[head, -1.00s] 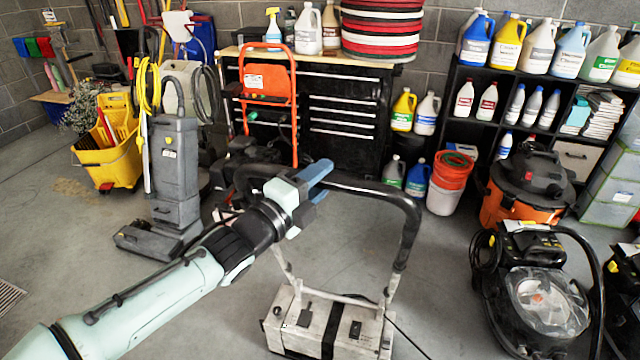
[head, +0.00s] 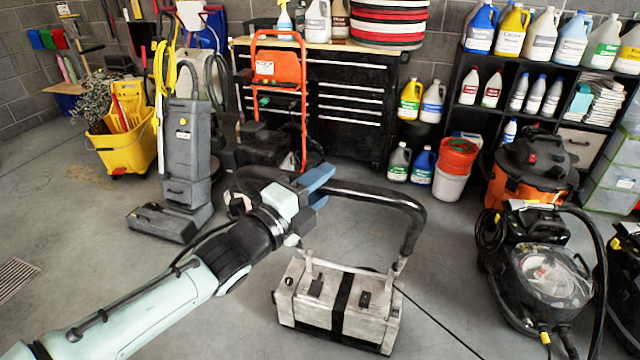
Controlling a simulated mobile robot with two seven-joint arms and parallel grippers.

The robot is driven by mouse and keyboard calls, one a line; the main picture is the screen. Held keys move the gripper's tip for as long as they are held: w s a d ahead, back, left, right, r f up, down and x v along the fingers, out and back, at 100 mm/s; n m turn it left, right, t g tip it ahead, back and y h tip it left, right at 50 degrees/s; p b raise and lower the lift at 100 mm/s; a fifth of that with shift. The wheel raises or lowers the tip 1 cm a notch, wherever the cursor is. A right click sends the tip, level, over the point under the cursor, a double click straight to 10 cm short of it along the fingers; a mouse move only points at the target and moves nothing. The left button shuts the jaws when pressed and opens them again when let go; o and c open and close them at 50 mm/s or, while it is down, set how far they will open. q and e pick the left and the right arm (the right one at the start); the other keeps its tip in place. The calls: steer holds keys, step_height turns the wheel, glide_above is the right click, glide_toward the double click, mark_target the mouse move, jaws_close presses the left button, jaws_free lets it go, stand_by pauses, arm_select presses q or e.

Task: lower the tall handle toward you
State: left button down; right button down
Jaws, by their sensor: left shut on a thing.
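The tall handle (head: 412,208) is a black tubular loop with pale lower arms. It rises from a worn whitish box-shaped machine (head: 378,325) with a black band on the floor in the lower middle of the head view. The loop leans toward me. My left gripper (head: 320,181), with blue-grey fingers, is shut on the top bar of the handle, left of its middle. The gripper and wrist hide part of the bar and the left side of the loop. My right gripper is out of view.
A grey upright floor machine (head: 187,155) and a yellow mop bucket (head: 125,145) stand at the left. An orange-framed machine (head: 303,105) stands before a black tool chest (head: 350,75). A black floor cleaner (head: 540,265) stands at the right. The floor around the box is mostly clear.

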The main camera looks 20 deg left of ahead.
arm_select(q)
steer(key=shift+f, duration=0.15)
steer(key=c, duration=0.8)
jaws_free()
steer(key=shift+s+a, duration=0.25)
steer(key=shift+s, duration=0.2)
steer(key=p+v, duration=0.1)
steer(key=v, duration=1.1)
steer(key=shift+s+a+p, duration=0.1)
steer(key=shift+s+p, duration=0.05)
steer(key=shift+p, duration=0.2)
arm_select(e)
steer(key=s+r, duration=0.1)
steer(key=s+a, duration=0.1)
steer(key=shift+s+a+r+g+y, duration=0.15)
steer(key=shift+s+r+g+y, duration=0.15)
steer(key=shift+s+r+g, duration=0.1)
